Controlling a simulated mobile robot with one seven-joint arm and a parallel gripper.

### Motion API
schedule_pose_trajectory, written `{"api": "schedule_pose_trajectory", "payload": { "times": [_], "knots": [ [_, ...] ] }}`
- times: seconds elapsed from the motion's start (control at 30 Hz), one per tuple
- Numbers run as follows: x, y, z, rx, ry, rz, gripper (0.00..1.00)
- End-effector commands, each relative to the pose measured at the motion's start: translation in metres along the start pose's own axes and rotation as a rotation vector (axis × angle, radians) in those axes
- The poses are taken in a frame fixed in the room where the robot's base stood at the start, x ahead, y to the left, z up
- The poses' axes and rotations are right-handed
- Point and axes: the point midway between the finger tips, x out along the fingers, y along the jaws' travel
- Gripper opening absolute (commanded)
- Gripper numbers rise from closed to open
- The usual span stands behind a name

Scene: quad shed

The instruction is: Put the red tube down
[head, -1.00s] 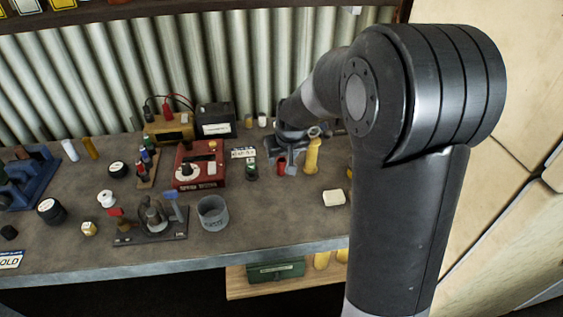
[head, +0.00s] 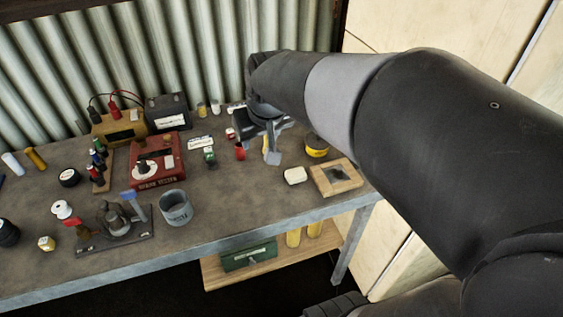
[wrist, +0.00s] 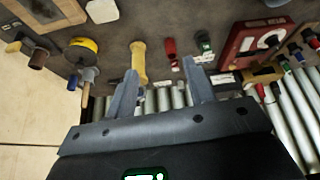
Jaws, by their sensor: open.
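The small red tube (head: 240,151) stands on the bench just left of my gripper (head: 268,142) in the head view. In the wrist view the red tube (wrist: 171,52) lies beyond the fingertips, between the two jaws in the picture, with bench showing around it. My gripper (wrist: 160,67) is open and nothing is held between its fingers. A yellow handle-shaped thing (wrist: 139,62) is right by the left finger in the wrist view; in the head view my gripper hides most of it.
A green bottle (head: 210,156) and a red tester (head: 158,162) stand to the left. A white block (head: 295,175), a yellow tape roll (head: 317,145) and a wooden frame (head: 336,178) are to the right. Bare bench (head: 235,190) lies in front of the red tube.

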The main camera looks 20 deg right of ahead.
Motion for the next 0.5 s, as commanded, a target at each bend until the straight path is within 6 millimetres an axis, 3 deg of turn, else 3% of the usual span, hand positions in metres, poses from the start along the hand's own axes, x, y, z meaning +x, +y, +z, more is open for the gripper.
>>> {"api": "schedule_pose_trajectory", "payload": {
  "times": [0.03, 0.2, 0.33, 0.5],
  "knots": [
    [-0.014, 0.0, 0.014, 0.009, 0.013, 0.006, 0.49],
    [-0.045, 0.002, 0.062, 0.043, 0.033, 0.019, 0.49],
    [-0.06, 0.002, 0.095, 0.068, 0.046, 0.025, 0.49],
    [-0.068, 0.003, 0.121, 0.086, 0.054, 0.029, 0.49]
  ]
}}
